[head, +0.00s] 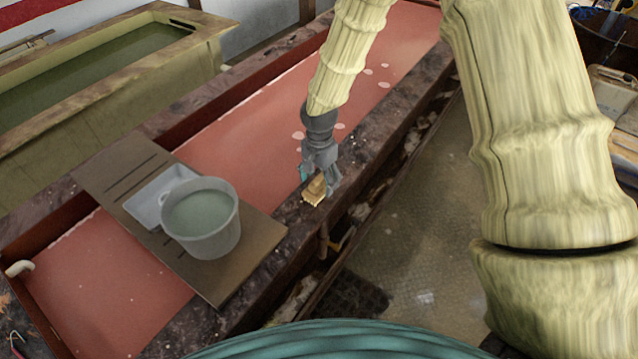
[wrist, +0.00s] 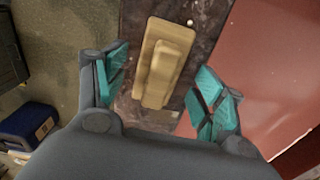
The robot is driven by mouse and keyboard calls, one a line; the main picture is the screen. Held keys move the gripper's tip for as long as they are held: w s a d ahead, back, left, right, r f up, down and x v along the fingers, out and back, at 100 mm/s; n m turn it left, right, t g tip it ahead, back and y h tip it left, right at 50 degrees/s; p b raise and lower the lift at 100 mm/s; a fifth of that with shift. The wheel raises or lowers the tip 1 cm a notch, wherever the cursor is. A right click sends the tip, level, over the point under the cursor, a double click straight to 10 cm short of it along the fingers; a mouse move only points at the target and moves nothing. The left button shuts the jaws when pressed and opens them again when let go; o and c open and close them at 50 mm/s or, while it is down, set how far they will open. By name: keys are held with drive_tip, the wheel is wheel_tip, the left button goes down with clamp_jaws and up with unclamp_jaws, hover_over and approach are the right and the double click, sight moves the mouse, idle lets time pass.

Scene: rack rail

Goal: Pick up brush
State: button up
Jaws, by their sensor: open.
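The brush (wrist: 163,67) is a tan block with a raised narrower grip, lying on the dark stone rim (wrist: 211,22) of the basin. In the wrist view it sits between the teal fingers of my gripper (wrist: 158,92), which are open with a gap on both sides. In the head view my gripper (head: 318,176) is right over the rim, and the brush (head: 314,192) shows partly below the fingers. The far part of the brush is hidden by my gripper in the head view. I cannot tell the exact height of the fingers above the rim.
A grey bucket (head: 204,232) and a pale tray (head: 147,200) sit on a brown board (head: 234,272) across the basin of red liquid (head: 110,290). A green-water tank (head: 100,70) stands back left.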

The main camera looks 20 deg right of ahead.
drive_tip(key=shift+f, duration=0.4)
drive_tip(key=shift+s+f, duration=0.15)
drive_tip(key=shift+f, duration=0.3)
drive_tip(key=c, duration=1.2)
drive_tip(key=shift+o, duration=0.2)
drive_tip(key=shift+r+b, duration=0.45)
drive_tip(key=shift+r, duration=0.25)
drive_tip(key=shift+r+b, duration=0.6)
drive_tip(key=shift+r, duration=0.3)
drive_tip(key=s+a+r+b, duration=0.1)
drive_tip(key=s+a+b, duration=0.2)
drive_tip(key=s, duration=0.4)
drive_tip(key=s+a+r+b, duration=0.1)
drive_tip(key=s+a+b, duration=0.2)
drive_tip(key=s, duration=0.4)
drive_tip(key=shift+s+a, duration=0.15)
drive_tip(key=shift+a, duration=0.25)
